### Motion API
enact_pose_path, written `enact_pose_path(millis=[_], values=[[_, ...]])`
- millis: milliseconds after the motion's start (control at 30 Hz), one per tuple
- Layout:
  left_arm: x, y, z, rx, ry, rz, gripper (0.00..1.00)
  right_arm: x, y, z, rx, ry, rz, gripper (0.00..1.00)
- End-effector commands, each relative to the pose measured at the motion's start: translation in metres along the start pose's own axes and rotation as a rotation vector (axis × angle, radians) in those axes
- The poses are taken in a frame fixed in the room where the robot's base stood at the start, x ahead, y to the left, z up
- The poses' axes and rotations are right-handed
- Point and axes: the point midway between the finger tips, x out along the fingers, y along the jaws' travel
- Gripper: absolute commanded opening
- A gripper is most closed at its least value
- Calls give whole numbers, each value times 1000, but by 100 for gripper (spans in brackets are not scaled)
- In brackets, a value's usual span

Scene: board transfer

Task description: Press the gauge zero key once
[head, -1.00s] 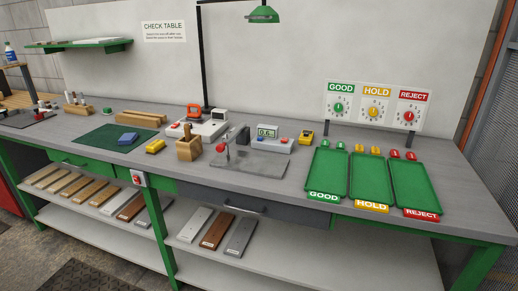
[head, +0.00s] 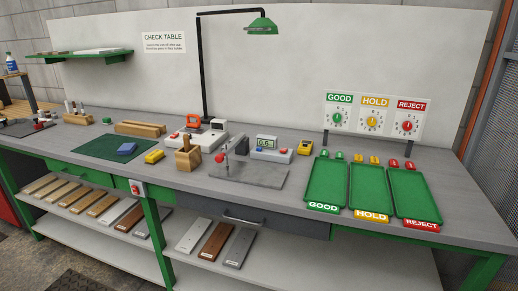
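The gauge readout (head: 266,143) is a pale box with a lit greenish display on the check table, right of centre. Its digits are too small to read surely. A blue key (head: 257,148) and a red key (head: 284,150) show on its front; I cannot read which is the zero key. A grey plate with a small stand and a red-tipped part (head: 219,158) lies in front and to the left of it. Neither of my grippers shows in the head view.
A wooden block holder (head: 188,160) and a yellow block (head: 154,156) stand left of the gauge. A yellow device (head: 305,147) stands right of it. Green GOOD, HOLD and REJECT trays (head: 327,184) lie further right. A green lamp (head: 261,26) hangs above.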

Motion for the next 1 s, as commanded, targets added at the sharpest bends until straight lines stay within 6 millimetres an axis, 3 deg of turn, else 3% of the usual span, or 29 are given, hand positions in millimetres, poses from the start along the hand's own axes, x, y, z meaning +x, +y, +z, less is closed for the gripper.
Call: enact_pose_path(millis=[33, 300, 1000], values=[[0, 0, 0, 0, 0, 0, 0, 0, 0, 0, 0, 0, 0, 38], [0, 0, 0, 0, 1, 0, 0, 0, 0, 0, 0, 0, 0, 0], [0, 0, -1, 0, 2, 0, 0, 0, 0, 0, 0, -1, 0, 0]])
